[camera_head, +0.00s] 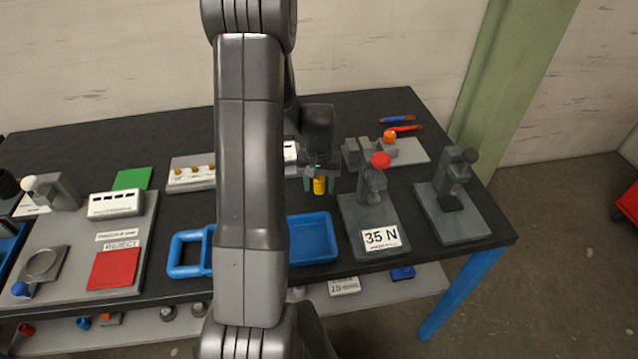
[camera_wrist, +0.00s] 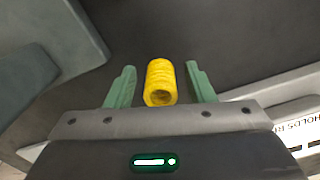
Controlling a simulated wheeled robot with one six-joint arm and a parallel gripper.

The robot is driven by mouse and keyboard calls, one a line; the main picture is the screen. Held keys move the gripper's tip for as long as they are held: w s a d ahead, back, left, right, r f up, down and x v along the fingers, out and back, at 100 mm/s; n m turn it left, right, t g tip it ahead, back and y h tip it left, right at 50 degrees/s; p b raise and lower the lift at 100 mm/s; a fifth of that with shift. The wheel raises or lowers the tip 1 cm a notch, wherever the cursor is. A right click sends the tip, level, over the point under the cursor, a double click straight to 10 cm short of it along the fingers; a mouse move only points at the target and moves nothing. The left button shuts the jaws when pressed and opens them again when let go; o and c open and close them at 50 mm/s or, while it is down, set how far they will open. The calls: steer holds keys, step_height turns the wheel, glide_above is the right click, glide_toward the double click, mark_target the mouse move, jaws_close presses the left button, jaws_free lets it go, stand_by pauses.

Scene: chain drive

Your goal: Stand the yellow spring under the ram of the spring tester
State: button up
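The yellow spring (camera_head: 319,185) appears upright on the dark table, right below my gripper (camera_head: 320,180). In the wrist view the spring (camera_wrist: 161,82) is between my two green fingers, with a visible gap on each side. My gripper (camera_wrist: 161,86) is open around it and not touching it. A press-like stand with a red knob and a "35 N" label (camera_head: 381,237), which looks like the spring tester, stands to the right of my gripper. The space under its ram is hard to make out.
A second grey stand (camera_head: 452,215) with a dark knob is at the far right. A blue tray (camera_head: 312,260) lies in front of the spring. A grey fixture with an orange knob (camera_head: 390,137) and pliers (camera_head: 397,119) are at the back right. Part of the arm blocks the middle.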

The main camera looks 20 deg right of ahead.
mark_target(319, 180)
step_height(319, 180, up, 12)
steer(key=shift+r+b, duration=0.15)
steer(key=shift+b, duration=0.3)
steer(key=shift+o, duration=0.4)
